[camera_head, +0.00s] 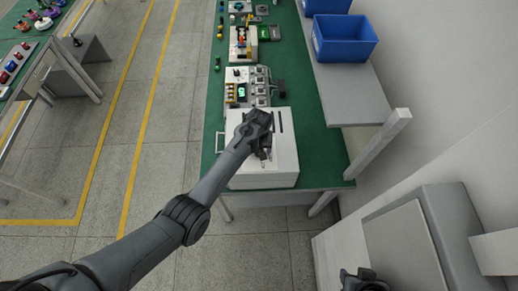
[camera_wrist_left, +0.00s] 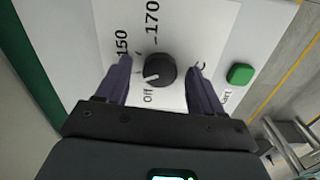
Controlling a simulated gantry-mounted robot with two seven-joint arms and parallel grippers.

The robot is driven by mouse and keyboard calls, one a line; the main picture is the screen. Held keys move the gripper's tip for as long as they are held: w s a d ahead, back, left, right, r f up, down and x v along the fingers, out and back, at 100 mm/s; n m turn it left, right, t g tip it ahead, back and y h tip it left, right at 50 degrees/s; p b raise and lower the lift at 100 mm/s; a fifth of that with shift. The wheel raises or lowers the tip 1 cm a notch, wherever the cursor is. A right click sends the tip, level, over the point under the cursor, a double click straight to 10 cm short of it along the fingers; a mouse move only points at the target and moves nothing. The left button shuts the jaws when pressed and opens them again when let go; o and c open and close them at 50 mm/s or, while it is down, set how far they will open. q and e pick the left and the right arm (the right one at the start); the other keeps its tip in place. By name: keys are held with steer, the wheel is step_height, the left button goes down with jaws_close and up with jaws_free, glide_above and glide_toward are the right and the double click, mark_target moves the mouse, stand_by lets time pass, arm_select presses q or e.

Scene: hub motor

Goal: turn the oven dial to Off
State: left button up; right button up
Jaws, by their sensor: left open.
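The white oven (camera_head: 262,172) sits at the near end of the green-topped bench in the head view. My left gripper (camera_head: 265,154) is over the oven. In the left wrist view its open fingers (camera_wrist_left: 160,65) stand either side of the dial, with gaps showing.
A green button (camera_wrist_left: 240,73) is beside the dial on the panel. Devices (camera_head: 247,88) stand on the bench beyond the oven. A blue bin (camera_head: 343,40) is on the grey shelf (camera_head: 345,95) at right. A grey cabinet (camera_head: 405,240) is at lower right.

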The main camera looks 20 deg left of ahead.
arm_select(q)
steer(key=c, duration=1.1)
steer(key=shift+o, duration=0.2)
steer(key=shift+n, duration=0.3)
steer(key=shift+r+n+p, duration=0.1)
steer(key=shift+n+p, duration=1.1)
steer(key=shift+n, duration=0.6)
steer(key=n, duration=0.2)
steer(key=shift+n+p, duration=0.3)
steer(key=shift+n, duration=1.5)
